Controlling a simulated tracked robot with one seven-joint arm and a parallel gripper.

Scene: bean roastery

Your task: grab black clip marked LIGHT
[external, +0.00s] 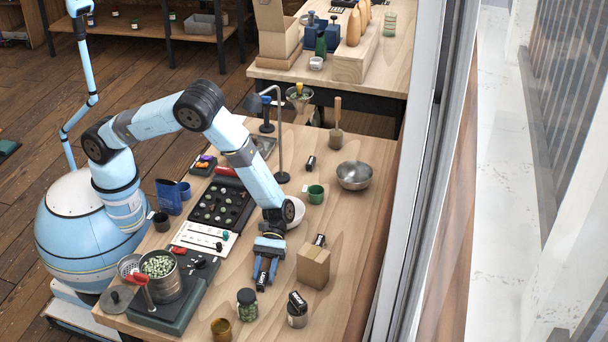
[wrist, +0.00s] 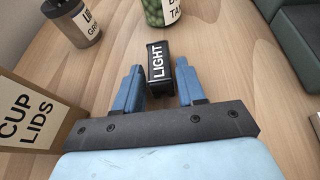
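The black clip marked LIGHT (wrist: 158,62) stands between the two blue fingers of my gripper (wrist: 160,88) in the wrist view, its white lettering readable. In the external view my gripper (external: 267,271) points down at the table's front middle, left of the cardboard box. The clip (external: 261,283) shows there as a small dark shape at the fingertips. Whether it touches the table is hard to tell.
The CUP LIDS box (wrist: 30,115), also in the external view (external: 313,267), stands close beside my gripper. A jar of green beans (external: 247,304) and a grey canister with a black clip on top (external: 298,315) stand nearby. A dark scale (external: 170,312) is at left.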

